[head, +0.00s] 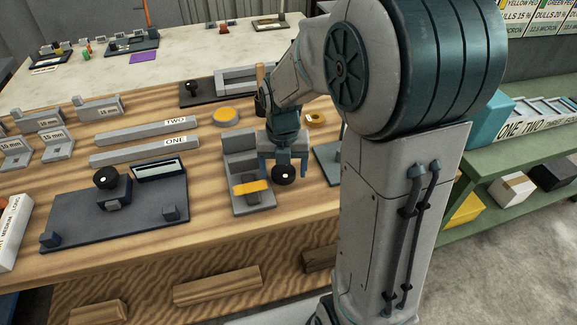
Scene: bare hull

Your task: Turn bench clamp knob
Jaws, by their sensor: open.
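A grey bench clamp (262,203) stands near the front edge of the wooden bench, with a yellow piece (250,187) lying across it. A round black knob (284,174) with a small pale centre mark is at its right side. My gripper (283,170) points down over the knob, open, with one blue finger on each side of it in this view. I cannot tell whether the fingers touch the knob. My gripper and arm hide part of the clamp behind and the bench to the right.
A dark plate (70,222) with another black knob (106,178) and a small display is at left. Grey bars (145,150) marked ONE and TWO lie behind it. A yellow disc (226,116) sits behind the clamp. A green shelf (470,170) stands at right.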

